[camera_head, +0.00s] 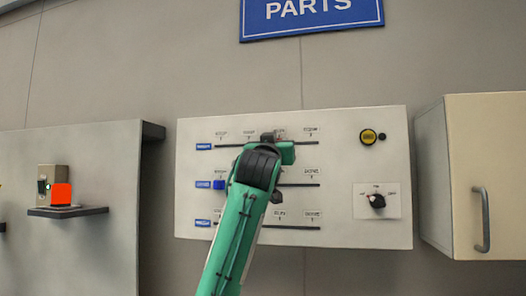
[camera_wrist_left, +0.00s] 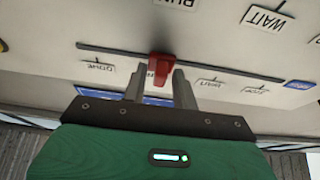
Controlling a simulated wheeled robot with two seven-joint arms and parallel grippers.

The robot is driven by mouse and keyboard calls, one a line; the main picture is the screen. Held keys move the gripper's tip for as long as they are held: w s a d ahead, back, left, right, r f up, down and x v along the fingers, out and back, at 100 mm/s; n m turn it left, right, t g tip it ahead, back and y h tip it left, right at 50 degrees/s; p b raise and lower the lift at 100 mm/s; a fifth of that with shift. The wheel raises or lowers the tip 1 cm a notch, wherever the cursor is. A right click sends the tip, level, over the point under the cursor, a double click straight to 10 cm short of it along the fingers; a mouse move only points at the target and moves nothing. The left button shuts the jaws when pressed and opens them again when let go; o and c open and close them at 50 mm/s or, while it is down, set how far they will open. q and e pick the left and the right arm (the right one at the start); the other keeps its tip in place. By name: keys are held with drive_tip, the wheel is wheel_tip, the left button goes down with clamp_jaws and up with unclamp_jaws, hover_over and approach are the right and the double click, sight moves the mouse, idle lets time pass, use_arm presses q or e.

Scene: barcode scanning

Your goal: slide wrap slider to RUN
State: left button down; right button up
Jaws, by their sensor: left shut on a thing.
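The pale slider panel (camera_head: 340,220) on the wall has three horizontal tracks with small blue row plates at their left ends. My left gripper (camera_head: 282,140) is at the top track, right of its middle, and the arm hides part of the panel. In the left wrist view, which is upside down, the fingers (camera_wrist_left: 160,88) are shut around a red slider knob (camera_wrist_left: 161,66) on its dark track (camera_wrist_left: 110,50). Small labels flank the knob; those on this track are too blurred to read surely. RUN and WAIT labels show above it. My right gripper is not in view.
A blue knob (camera_head: 219,185) sits near the left of the middle track. A yellow button (camera_head: 368,136) and a rotary switch (camera_head: 377,201) are on the panel's right. A cabinet (camera_head: 490,150) stands at right, a shelf (camera_head: 68,211) with a red block (camera_head: 61,194) at left.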

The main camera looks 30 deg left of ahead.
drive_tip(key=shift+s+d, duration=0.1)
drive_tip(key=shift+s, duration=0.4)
use_arm(q)
drive_tip(key=c, duration=1.4)
unclamp_jaws()
drive_tip(key=shift+c, duration=0.2)
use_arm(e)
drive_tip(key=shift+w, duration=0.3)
